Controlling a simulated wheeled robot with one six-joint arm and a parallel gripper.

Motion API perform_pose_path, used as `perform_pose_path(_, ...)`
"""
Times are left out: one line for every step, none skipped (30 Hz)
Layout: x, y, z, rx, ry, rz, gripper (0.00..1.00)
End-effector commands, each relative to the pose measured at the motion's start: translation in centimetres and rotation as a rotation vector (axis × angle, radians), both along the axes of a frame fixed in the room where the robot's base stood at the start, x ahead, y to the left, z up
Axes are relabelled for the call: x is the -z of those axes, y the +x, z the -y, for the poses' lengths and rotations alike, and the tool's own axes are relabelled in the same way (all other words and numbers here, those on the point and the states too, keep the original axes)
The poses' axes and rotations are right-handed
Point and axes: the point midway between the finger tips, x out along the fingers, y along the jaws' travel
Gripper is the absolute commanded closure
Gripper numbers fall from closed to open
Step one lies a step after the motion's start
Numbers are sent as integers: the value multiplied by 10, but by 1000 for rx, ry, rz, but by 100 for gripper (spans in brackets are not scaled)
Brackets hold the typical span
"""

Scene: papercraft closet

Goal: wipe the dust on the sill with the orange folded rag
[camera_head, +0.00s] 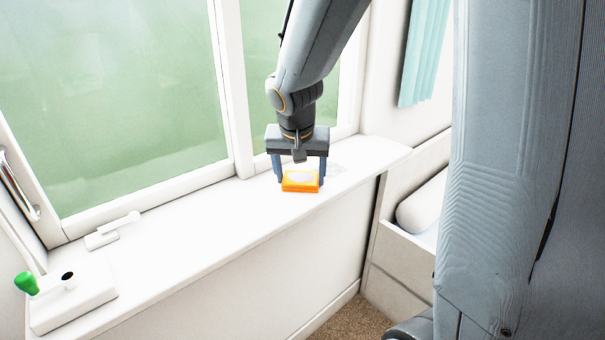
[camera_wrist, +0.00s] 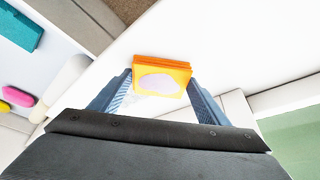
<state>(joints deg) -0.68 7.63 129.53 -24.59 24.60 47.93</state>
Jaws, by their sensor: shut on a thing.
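The orange folded rag (camera_head: 301,187) has a pale patch on its top face and is at the right part of the white sill (camera_head: 215,232). My gripper (camera_head: 300,178) points down with one finger on each side of the rag, shut on it. The wrist view also shows the rag (camera_wrist: 162,67) between the fingertips of my gripper (camera_wrist: 160,82). The rag is low at the sill; I cannot tell whether it touches. A faint grey patch, seemingly dust (camera_head: 333,169), shows on the sill just right of my gripper. Part may be hidden.
A white block (camera_head: 75,308) with a dark hole and a green-knobbed piece (camera_head: 26,284) stands at the sill's left end. A white window handle (camera_head: 112,231) lies behind it. The window frame (camera_head: 236,95) borders the sill's back. The middle of the sill is clear.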

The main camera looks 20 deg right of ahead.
Motion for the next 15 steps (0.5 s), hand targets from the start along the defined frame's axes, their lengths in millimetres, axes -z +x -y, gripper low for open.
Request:
perform_pose_path(1, -1, 6, 6, 0, -7, 58)
perform_pose_path(1, 0, 9, 7, 0, -7, 58)
perform_pose_path(1, 1, 12, 6, -1, -7, 58)
perform_pose_path(1, 2, 14, 6, 0, -8, 58)
perform_pose_path(1, 3, 17, 6, 0, -8, 58)
perform_pose_path(1, 4, 20, 6, 0, -8, 58)
perform_pose_path(1, 5, 22, 6, -1, -7, 58)
perform_pose_path(0, 6, 24, 5, -1, -7, 58)
perform_pose_path(0, 7, 26, 5, -1, -6, 58)
perform_pose_path(0, 7, 27, 5, -1, -6, 58)
perform_pose_path(0, 8, 28, 4, 0, -6, 58)
perform_pose_path(0, 8, 29, 3, 0, -6, 58)
perform_pose_path(0, 8, 29, 2, -1, -5, 58)
perform_pose_path(0, 9, 30, 2, -1, -5, 58)
perform_pose_path(0, 9, 31, 2, -1, -5, 58)
